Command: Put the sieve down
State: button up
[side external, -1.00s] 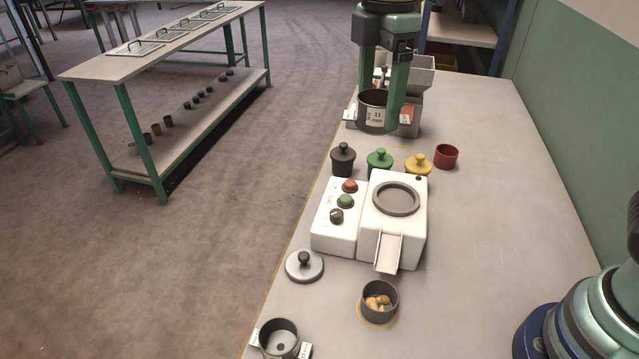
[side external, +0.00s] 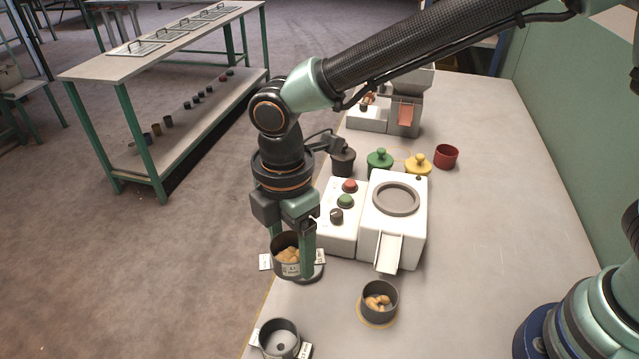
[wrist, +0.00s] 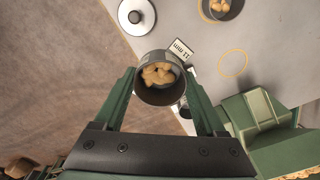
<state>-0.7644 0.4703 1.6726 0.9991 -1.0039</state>
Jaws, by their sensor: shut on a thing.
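My gripper (side external: 292,256) is shut on the sieve (side external: 281,267), a dark grey round cup with a white size label and tan nuts inside.
The white machine (side external: 398,225) with its chute stands right of the gripper. A grey bowl with nuts (side external: 380,302) is below the chute. The bench's right side is clear.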

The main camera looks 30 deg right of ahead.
notch_tip(320, 180, down, 11)
jog(key=shift+f, duration=0.1)
dwell(0.4)
jog(key=shift+f, duration=0.1)
jog(key=o, duration=1.4)
jog(key=shift+c, duration=0.2)
notch_tip(320, 180, up, 12)
jog(key=shift+f, duration=0.1)
jog(key=shift+w+d+r, duration=0.15)
jog(key=shift+d+r, duration=0.05)
jog(key=shift+r, duration=0.15)
jog(key=s+d+r+m+t, duration=0.1)
jog(key=d+r+m+t, duration=0.1)
jog(key=d+m, duration=0.4)
jog(key=s+d+r+m+t, duration=0.1)
jog(key=d+r+m, duration=0.4)
jog(key=d, duration=0.9)
jog(key=s+d+r+m+t, duration=0.2)
jog(key=d+r+m, duration=0.2)
jog(key=d+m, duration=0.5)
jog(key=shift+d+r+t, duration=0.15)
jog(key=shift+d+t, duration=0.15)
jog(key=shift+d, duration=0.45)
